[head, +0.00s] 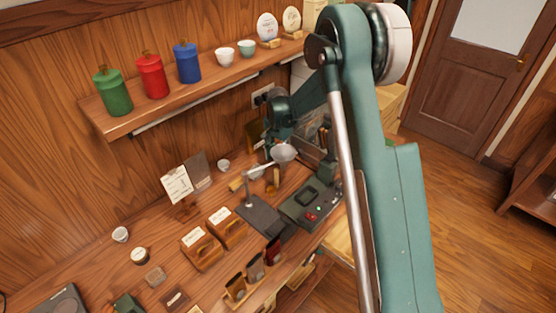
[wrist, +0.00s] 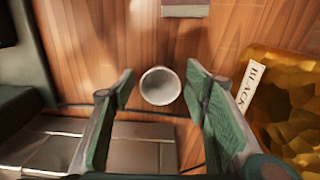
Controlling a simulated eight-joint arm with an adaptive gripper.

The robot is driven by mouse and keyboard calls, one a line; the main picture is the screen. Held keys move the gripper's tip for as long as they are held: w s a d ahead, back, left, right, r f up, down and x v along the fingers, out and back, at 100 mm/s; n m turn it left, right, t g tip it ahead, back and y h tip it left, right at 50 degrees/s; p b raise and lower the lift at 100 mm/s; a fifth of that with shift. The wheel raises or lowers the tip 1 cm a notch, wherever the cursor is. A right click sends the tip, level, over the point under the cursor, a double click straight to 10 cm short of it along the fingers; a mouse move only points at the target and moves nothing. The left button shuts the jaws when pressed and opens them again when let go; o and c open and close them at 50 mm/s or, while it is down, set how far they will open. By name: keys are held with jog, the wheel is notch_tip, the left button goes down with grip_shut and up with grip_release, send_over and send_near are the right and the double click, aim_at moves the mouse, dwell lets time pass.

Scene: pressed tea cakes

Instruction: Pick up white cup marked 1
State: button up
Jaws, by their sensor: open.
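A white cup (wrist: 160,87) stands on the wooden surface in the wrist view, seen from above with its round mouth facing me. No number is readable on it. My gripper (wrist: 160,80) is open, with one green-padded finger to the left of the cup and one to the right. A gap shows on both sides, and the cup looks just beyond the fingertips. In the head view my wrist is beside the back wall, and the fingers cannot be made out. A small white cup (head: 224,165) stands on the counter there; I cannot tell whether it is the same one.
A gold block labelled BLACK (wrist: 285,105) is close to the right finger. Grey tiles (wrist: 100,147) lie below the cup. Another white cup (head: 120,234) is at the counter's left.

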jog(key=c, duration=0.9)
jog(key=shift+s+a+r, duration=0.15)
jog(key=shift+r, duration=0.6)
notch_tip(320, 180, up, 6)
jog(key=shift+f, duration=0.25)
jog(key=s+a, duration=1.4)
jog(key=shift+b, duration=0.3)
